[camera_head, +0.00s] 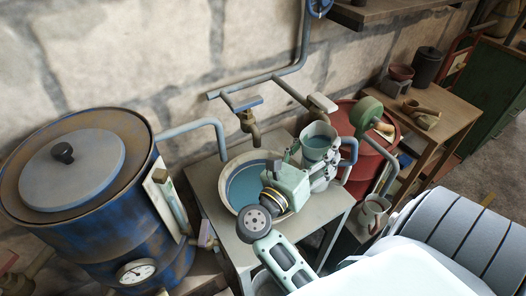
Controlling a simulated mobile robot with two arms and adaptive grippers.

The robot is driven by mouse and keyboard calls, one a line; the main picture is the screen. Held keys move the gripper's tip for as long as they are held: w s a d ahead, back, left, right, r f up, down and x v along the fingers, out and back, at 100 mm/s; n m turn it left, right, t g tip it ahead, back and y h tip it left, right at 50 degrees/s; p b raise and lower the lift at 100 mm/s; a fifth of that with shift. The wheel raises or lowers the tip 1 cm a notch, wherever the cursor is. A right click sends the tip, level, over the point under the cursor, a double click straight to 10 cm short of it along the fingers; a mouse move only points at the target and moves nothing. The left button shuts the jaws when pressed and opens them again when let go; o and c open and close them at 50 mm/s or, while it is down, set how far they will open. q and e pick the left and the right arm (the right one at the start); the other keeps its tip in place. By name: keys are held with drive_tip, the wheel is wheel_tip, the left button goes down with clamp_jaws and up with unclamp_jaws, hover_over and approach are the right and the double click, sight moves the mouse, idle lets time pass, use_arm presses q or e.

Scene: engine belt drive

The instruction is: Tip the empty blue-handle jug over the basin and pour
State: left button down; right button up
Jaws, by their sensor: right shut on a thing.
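The basin (228,197) is a round pale bowl holding blue water, set in a grey stand. A grey jug (319,153) with a blue handle (351,150) is just right of the basin, mouth up and roughly upright. Its inside looks teal; I cannot tell whether that is liquid. My right gripper (314,172) reaches up from below, past the basin's right edge, and is shut on the jug's near side. The gripper body hides part of the basin rim, and the fingertips are hard to make out. My left gripper is out of view.
Brass taps (249,127) and pipes stand behind the basin. A rusty blue drum (90,215) with a gauge is at left. A red barrel (372,150) stands close right of the jug, a mug (373,208) below it. A wooden bench (445,125) is farther right.

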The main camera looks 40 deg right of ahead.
sight(304, 150)
drive_tip(key=shift+w+a+f+n+t+h, duration=0.2)
drive_tip(key=shift+w+a+n+t+h, duration=0.3)
drive_tip(key=shift+n, duration=0.6)
drive_tip(key=shift+w+a+f+n+p, duration=0.35)
drive_tip(key=shift+w+a+n, duration=0.2)
drive_tip(key=shift+n, duration=0.25)
drive_tip(key=shift+w+a+f+n+t+h+p, duration=0.3)
drive_tip(key=shift+w+a+n+t, duration=0.2)
drive_tip(key=shift+n+t, duration=0.35)
drive_tip(key=shift+f+n+t, duration=0.1)
drive_tip(key=shift+n+t, duration=0.15)
drive_tip(key=shift+n, duration=0.2)
drive_tip(key=n, duration=0.1)
drive_tip(key=t, duration=0.1)
drive_tip(key=n+p, duration=0.1)
drive_tip(key=shift+w+a+f+n, duration=0.2)
drive_tip(key=shift+w+f+n, duration=0.05)
drive_tip(key=shift+f+n, duration=0.1)
drive_tip(key=shift+f+n+t+p, duration=0.25)
drive_tip(key=shift+n+t+p, duration=0.1)
drive_tip(key=shift+n+t, duration=0.3)
drive_tip(key=shift+w+a+r+n+t+p, duration=0.1)
drive_tip(key=shift+r+n+t+p, duration=0.1)
drive_tip(key=shift+n+t+p, duration=0.3)
drive_tip(key=shift+w+a+r+n+t+p, duration=0.1)
drive_tip(key=shift+r+n+t+p, duration=0.15)
drive_tip(key=shift+n+p, duration=0.4)
